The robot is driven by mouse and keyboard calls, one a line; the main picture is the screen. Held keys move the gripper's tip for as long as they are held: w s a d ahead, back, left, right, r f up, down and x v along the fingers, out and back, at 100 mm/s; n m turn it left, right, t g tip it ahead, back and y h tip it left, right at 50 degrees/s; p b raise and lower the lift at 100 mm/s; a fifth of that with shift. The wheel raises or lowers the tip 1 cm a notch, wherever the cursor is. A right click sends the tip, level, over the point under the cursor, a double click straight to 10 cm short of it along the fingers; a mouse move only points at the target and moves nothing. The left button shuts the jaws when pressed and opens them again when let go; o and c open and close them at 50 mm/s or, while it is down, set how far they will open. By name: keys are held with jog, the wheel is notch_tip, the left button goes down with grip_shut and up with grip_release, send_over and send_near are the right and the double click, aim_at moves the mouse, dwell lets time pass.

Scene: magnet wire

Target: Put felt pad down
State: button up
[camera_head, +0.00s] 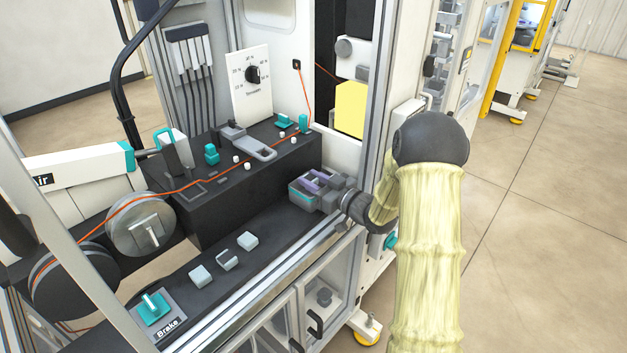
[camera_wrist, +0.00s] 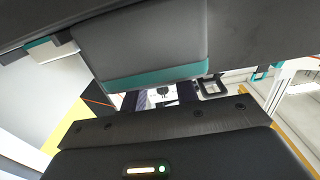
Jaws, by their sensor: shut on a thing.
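In the head view my gripper (camera_head: 330,192) reaches in from the right, at the right end of the black lower shelf. Its jaws are at a small grey holder with a teal edge (camera_head: 299,200). A purple piece (camera_head: 312,183), which may be the felt pad, shows at the jaws. It is too small to tell whether it touches the holder. In the wrist view a large grey block with a teal strip (camera_wrist: 155,77) fills the upper middle, close to the camera. The fingertips and the held thing are not clear there.
Several small grey blocks (camera_head: 200,276) lie along the lower shelf, left of my gripper. A teal brake lever (camera_head: 153,307) is at its near-left end. The raised black block (camera_head: 240,185) behind carries an orange wire (camera_head: 180,190). A metal frame post (camera_head: 378,100) stands close to my arm.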

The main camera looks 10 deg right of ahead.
jog(key=shift+f+b, duration=0.4)
jog(key=shift+f, duration=0.15)
jog(key=o, duration=0.9)
jog(key=shift+o, duration=0.2)
jog(key=shift+r+p, duration=0.45)
jog(key=shift+p, duration=0.1)
jog(key=shift+s+d, duration=0.15)
jog(key=shift+d, duration=0.1)
jog(key=b+v, duration=0.2)
jog(key=v, duration=0.9)
jog(key=shift+s+r, duration=0.15)
jog(key=shift+s, duration=0.1)
jog(key=shift+w, duration=0.1)
